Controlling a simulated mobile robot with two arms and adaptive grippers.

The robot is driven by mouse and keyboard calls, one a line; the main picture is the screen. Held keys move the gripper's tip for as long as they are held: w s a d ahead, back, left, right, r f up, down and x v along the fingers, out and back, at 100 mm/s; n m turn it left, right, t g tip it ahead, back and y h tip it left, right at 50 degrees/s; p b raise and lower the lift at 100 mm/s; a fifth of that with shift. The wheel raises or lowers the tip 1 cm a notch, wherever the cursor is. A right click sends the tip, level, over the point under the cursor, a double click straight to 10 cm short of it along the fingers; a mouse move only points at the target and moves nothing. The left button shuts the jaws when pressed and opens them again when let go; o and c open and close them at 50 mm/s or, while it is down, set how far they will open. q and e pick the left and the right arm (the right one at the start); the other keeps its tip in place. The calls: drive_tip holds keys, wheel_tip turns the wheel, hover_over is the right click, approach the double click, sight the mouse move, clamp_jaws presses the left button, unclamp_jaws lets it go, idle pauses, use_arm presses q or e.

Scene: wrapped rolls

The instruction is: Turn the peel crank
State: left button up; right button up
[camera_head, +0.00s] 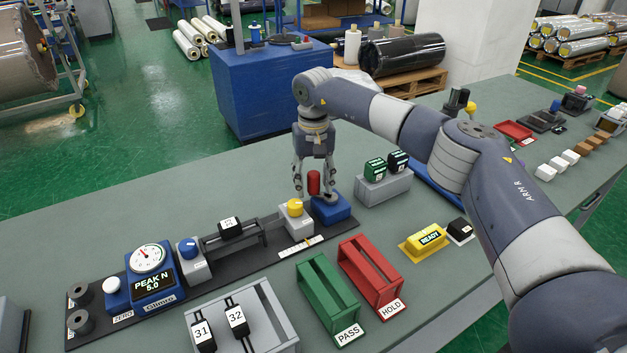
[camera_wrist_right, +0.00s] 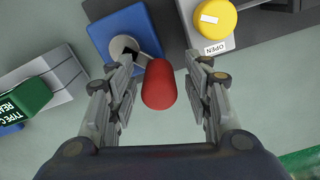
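The peel crank has a blue base (camera_head: 331,209) at the right end of the peel tester, with an upright red handle (camera_head: 314,182) on a grey arm. The blue base also shows in the right wrist view (camera_wrist_right: 118,36). My right gripper (camera_head: 314,190) points down over the crank. In the right wrist view its fingers (camera_wrist_right: 165,88) stand on either side of the red handle (camera_wrist_right: 159,84). A gap shows between the handle and the right finger; the left finger is close, and I cannot tell if it touches. The gripper looks open. My left gripper is not in view.
A yellow knob (camera_head: 295,207) on a white block sits just left of the crank. The gauge unit (camera_head: 152,280) stands at the tester's left end. A green PASS tray (camera_head: 327,299), a red HOLD tray (camera_head: 371,275) and a grey block with labelled rolls (camera_head: 383,188) stand nearby.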

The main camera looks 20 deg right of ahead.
wheel_tip(320, 180, up, 12)
idle(0.6)
